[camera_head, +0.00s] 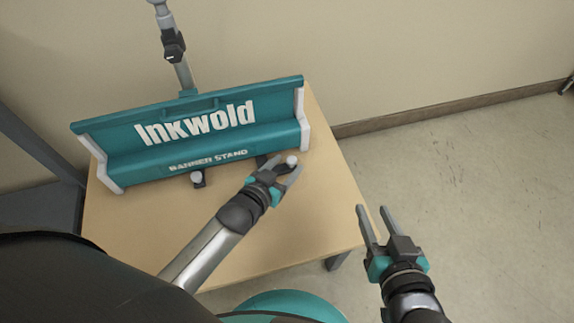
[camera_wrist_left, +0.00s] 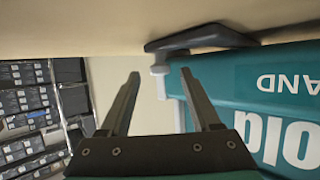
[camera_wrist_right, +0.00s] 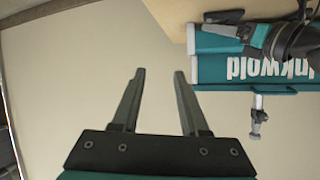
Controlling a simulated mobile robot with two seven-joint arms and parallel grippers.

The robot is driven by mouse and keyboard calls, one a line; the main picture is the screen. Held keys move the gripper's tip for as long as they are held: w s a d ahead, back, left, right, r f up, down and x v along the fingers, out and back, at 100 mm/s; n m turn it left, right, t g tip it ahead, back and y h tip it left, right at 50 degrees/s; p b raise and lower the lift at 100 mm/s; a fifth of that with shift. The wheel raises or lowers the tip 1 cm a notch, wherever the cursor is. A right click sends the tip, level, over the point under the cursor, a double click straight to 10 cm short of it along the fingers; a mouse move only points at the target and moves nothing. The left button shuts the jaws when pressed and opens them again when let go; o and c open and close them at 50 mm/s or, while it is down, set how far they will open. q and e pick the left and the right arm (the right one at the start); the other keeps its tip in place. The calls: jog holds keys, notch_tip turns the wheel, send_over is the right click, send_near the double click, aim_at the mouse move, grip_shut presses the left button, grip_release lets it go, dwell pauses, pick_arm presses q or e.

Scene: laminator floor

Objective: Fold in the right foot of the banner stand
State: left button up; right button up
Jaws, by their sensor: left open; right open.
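The teal banner stand (camera_head: 205,135) stands on the table, its label facing me, with pale end caps. Its right foot (camera_wrist_left: 200,38) shows in the left wrist view as a dark flat piece sticking out past the body's end. My left gripper (camera_head: 284,165) is open at the stand's front right; contact with the foot cannot be told. The left foot (camera_head: 198,179) juts forward from the base. My right gripper (camera_head: 372,208) is open and empty, right of the table.
The wooden table (camera_head: 270,240) has bare room in front of the stand. A pole (camera_head: 183,73) rises behind the stand near the wall. The floor (camera_head: 480,190) right of the table is clear. Dark shelving (camera_wrist_left: 40,100) shows in the left wrist view.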

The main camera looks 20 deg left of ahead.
pick_arm(q)
jog(key=shift+w+d+f, duration=0.1)
jog(key=shift+w+f, duration=0.1)
jog(key=shift+w, duration=0.3)
grip_shut()
dwell(0.5)
dwell(0.9)
